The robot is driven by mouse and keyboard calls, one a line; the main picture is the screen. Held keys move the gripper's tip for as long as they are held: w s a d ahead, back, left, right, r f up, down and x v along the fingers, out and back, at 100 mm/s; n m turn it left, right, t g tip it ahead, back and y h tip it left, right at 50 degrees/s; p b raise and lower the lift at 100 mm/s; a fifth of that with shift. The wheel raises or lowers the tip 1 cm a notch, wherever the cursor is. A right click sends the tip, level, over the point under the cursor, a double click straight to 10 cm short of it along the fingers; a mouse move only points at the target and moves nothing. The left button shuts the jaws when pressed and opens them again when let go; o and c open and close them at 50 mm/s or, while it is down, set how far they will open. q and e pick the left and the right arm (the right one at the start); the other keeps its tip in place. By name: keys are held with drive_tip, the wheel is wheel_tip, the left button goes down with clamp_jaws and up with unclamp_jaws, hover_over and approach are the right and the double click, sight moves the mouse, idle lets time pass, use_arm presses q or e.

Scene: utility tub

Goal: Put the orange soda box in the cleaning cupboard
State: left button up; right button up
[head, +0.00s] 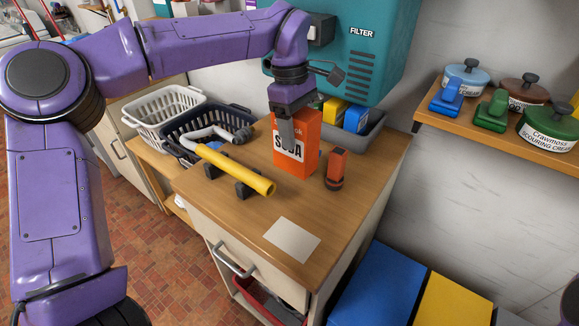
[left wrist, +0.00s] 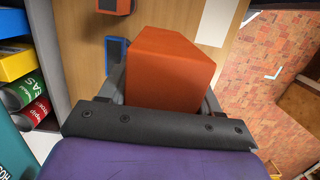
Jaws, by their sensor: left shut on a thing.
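The orange soda box (head: 308,140), with a white label reading "SODA", stands upright on or just above the wooden worktop (head: 235,205). My left gripper (head: 288,132) reaches down from above and is shut on the upper part of the box. In the left wrist view the orange box (left wrist: 168,70) sits between the two fingers. A pale cabinet (head: 262,278) with a metal handle is under the worktop; whether it is the cleaning cupboard cannot be told. My right gripper is out of view.
An orange-and-black device (head: 335,168) stands close right of the box. A yellow tube (head: 238,170) lies to its left. Behind are a grey bin (head: 366,135), a dark basket (head: 205,122) and the teal filter unit (head: 385,50). A white sheet (head: 292,240) lies in front.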

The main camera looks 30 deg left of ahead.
sight(293, 172)
use_arm(q)
drive_tip(key=f, duration=0.2)
drive_tip(key=s+f, duration=0.1)
drive_tip(key=f, duration=0.2)
drive_tip(key=s+f, duration=0.1)
drive_tip(key=f, duration=0.2)
drive_tip(key=shift+a, duration=0.2)
drive_tip(key=shift+w+f, duration=0.25)
drive_tip(key=shift+w, duration=0.05)
drive_tip(key=shift+s+r, duration=0.2)
drive_tip(key=shift+s, duration=0.25)
drive_tip(key=o, duration=1.2)
drive_tip(key=shift+f, duration=0.15)
drive_tip(key=shift+o, duration=1.2)
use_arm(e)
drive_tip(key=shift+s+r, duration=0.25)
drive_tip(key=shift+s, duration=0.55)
